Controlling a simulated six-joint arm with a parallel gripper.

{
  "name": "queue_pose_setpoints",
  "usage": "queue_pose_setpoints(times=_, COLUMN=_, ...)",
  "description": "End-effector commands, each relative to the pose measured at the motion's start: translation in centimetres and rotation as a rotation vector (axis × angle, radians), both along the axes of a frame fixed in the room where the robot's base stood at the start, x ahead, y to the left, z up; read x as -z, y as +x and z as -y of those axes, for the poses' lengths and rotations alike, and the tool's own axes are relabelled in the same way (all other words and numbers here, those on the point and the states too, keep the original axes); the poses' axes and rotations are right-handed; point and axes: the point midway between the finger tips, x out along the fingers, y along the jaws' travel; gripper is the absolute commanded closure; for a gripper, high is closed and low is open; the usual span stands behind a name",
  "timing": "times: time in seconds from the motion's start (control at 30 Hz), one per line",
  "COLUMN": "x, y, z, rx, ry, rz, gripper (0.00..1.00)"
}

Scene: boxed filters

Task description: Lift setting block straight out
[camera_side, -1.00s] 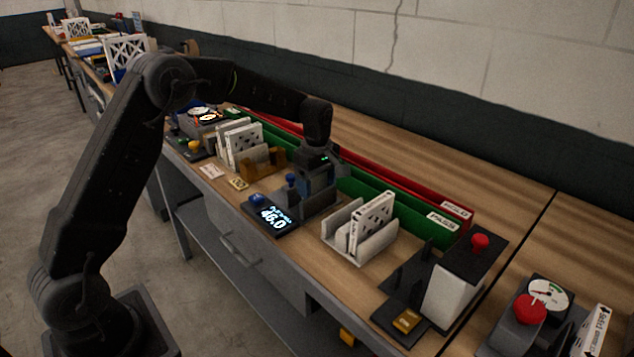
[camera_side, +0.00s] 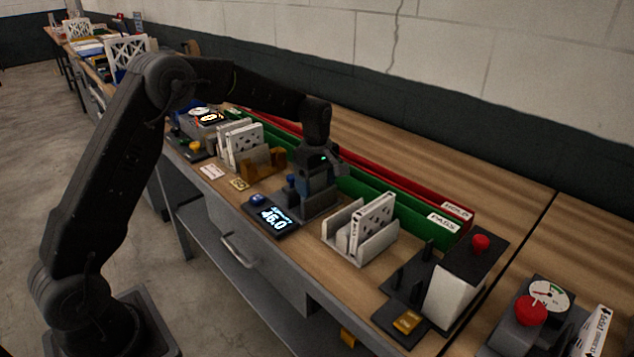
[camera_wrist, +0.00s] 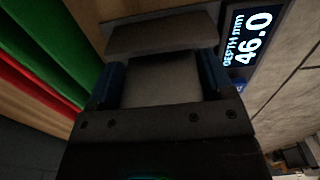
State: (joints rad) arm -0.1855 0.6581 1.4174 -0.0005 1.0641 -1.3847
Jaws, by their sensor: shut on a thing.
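The setting block (camera_wrist: 160,80) is a plain grey block between the two blue fingers of my gripper (camera_wrist: 161,88) in the wrist view. The fingers press on its two sides, so my gripper is shut on it. In the side view my gripper (camera_side: 317,184) is low over the dark depth gauge (camera_side: 318,205), and the block is mostly hidden there. I cannot tell whether the block's underside touches the gauge.
A light rack (camera_side: 360,245) with white filters stands to the right, and more filters (camera_side: 240,145) stand to the left by a brown holder (camera_side: 263,162). Green (camera_side: 400,212) and red (camera_side: 440,195) bins run behind the gauge. A red-button station (camera_side: 455,285) is farther right.

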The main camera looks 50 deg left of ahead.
Motion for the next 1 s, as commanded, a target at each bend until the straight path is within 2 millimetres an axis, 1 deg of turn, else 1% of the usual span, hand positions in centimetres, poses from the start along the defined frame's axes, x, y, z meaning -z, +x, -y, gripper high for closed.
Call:
queue_pose_setpoints(times=0.87, x=-0.21, y=0.04, z=-0.61, rx=-0.001, ry=0.000, rz=0.002, gripper=0.69)
queue_pose_setpoints(times=0.9, x=-0.21, y=0.04, z=-0.61, rx=-0.001, ry=0.000, rz=0.002, gripper=0.23)
queue_pose_setpoints(times=1.0, x=-0.19, y=0.03, z=-0.60, rx=-0.001, ry=0.000, rz=0.002, gripper=0.13)
